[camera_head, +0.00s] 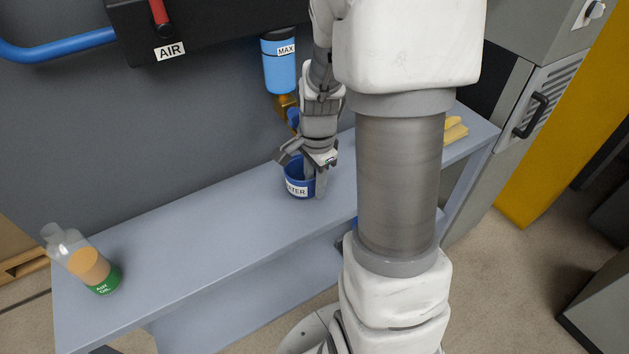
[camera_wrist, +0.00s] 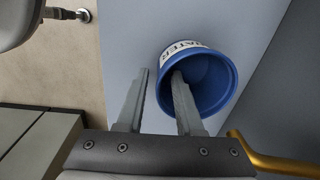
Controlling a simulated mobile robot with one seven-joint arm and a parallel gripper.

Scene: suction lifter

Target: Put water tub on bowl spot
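The blue water tub (camera_head: 291,186) stands upright on the grey bench, its white label partly readable. It also shows in the wrist view (camera_wrist: 212,98), with its open mouth towards the camera; the inside looks empty. My gripper (camera_head: 315,187) points down at the tub's right side. In the wrist view my gripper (camera_wrist: 161,73) is open, with one finger inside the tub and the other outside, the tub wall between them. A gap shows between the fingers and the wall. I cannot make out a marked bowl spot; my arm hides part of the bench.
A blue filter unit (camera_head: 280,66) marked MAX hangs above the bench behind the tub, with a brass fitting (camera_head: 286,103) below it. An air oil bottle (camera_head: 88,267) stands at the bench's left end. A yellow item (camera_head: 456,130) lies at the right. The bench (camera_head: 190,230) between bottle and tub is clear.

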